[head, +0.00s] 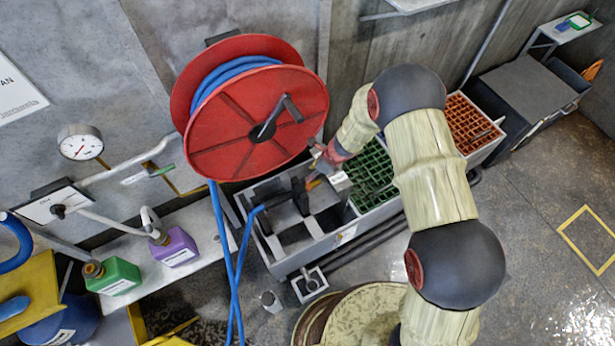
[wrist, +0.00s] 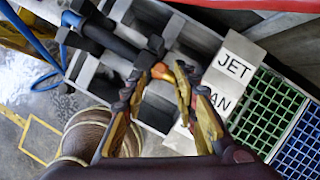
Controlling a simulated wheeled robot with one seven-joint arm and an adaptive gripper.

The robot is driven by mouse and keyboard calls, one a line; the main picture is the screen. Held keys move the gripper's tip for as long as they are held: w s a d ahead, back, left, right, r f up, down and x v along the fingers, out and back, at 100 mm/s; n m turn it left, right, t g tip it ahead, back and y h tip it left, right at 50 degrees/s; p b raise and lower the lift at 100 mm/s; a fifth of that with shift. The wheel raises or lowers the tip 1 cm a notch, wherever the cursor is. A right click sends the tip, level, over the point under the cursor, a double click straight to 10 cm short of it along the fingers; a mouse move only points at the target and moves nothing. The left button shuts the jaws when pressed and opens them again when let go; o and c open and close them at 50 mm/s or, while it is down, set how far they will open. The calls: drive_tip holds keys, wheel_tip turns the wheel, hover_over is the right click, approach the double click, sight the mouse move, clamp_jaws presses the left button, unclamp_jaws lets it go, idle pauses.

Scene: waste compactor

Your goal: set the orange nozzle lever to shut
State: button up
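The orange nozzle lever (wrist: 162,72) shows as a small rounded orange tip in the wrist view, at the end of the dark spray nozzle (wrist: 112,40). In the head view the lever (head: 313,183) is a small orange spot beside the black nozzle (head: 285,198), which lies across a grey tray. My gripper (wrist: 158,80) is open, its two yellow-and-dark fingers on either side of the lever tip. I cannot tell whether either finger touches it. A white label block reads JET (wrist: 233,66), with a second label ending in AN partly hidden by the right finger.
A blue hose runs from the nozzle toward the red reel (head: 255,125). Green grating (head: 372,172) and orange grating (head: 470,122) lie right of the nozzle. A round drum top (head: 355,318) stands in front. Green (head: 115,277) and purple (head: 175,247) bottles stand on the left shelf.

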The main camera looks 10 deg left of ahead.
sight(308, 183)
drive_tip(key=b+x, duration=0.1)
drive_tip(key=x, duration=0.5)
drive_tip(key=shift+a+f, duration=0.15)
drive_tip(key=shift+f, duration=0.1)
drive_tip(key=shift+c, duration=0.9)
clamp_jaws()
